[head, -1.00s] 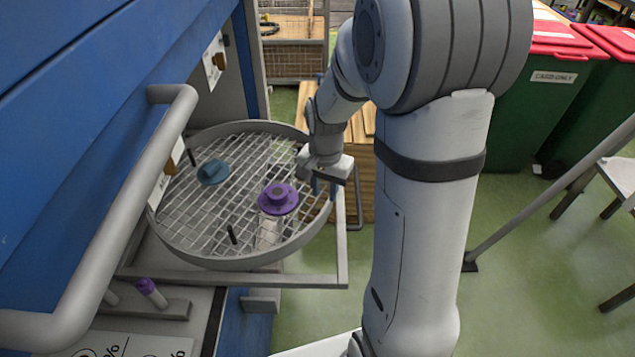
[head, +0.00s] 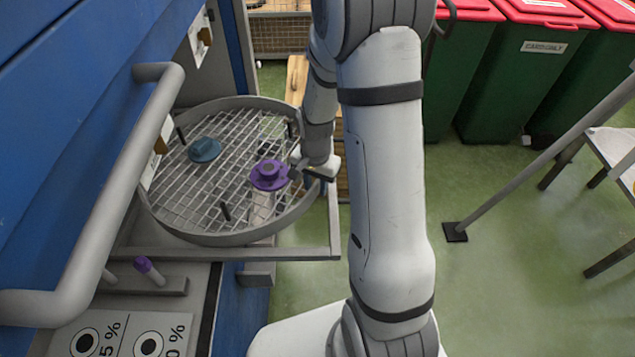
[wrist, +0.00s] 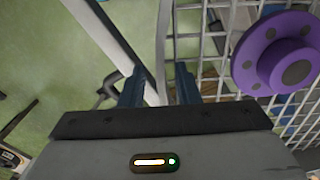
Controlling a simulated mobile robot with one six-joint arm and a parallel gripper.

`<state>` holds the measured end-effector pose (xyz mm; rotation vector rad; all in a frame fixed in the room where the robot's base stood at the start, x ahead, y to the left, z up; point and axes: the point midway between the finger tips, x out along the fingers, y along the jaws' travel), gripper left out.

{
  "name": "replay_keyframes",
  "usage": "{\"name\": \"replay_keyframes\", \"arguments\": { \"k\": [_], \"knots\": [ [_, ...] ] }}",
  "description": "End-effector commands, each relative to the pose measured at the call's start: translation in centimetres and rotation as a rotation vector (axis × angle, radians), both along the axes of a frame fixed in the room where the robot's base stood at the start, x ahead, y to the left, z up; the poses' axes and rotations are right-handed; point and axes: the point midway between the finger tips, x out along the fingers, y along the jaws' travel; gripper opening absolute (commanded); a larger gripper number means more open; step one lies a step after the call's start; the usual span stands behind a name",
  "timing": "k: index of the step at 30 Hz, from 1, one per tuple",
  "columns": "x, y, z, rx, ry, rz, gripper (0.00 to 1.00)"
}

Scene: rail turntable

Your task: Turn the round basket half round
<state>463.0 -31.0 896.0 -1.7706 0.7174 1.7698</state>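The round basket (head: 185,238), a shallow grey wire-mesh drum with a solid rim, lies level at the left of the head view. A purple flanged part (head: 268,175) and a teal flanged part (head: 204,150) lie on its mesh. My gripper (head: 312,172) is at the basket's right rim, beside the purple part. In the wrist view my gripper (wrist: 159,85) is open, its two blue fingers apart. The basket's rim (wrist: 165,40) shows in line with the gap between them. I cannot tell whether either finger touches it.
A grey frame (head: 300,254) runs under and around the basket. A thick grey handle rail (head: 125,200) on the blue cabinet stands at the left. A purple-capped peg (head: 146,268) stands in front.

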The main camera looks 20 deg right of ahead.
Motion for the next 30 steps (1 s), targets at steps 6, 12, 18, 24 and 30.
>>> {"name": "replay_keyframes", "arguments": {
  "k": [6,12,18,24,30],
  "knots": [
    [-0.01,-0.02,0.02,0.0,0.0,0.0,0.16],
    [-0.01,-0.04,0.03,0.0,0.0,-0.001,0.0],
    [-0.02,-0.06,0.03,0.0,0.0,-0.001,0.0],
    [-0.03,-0.08,0.03,0.0,0.001,-0.001,0.0],
    [0.11,-0.12,0.01,0.001,0.001,0.008,0.0]
  ]
}}
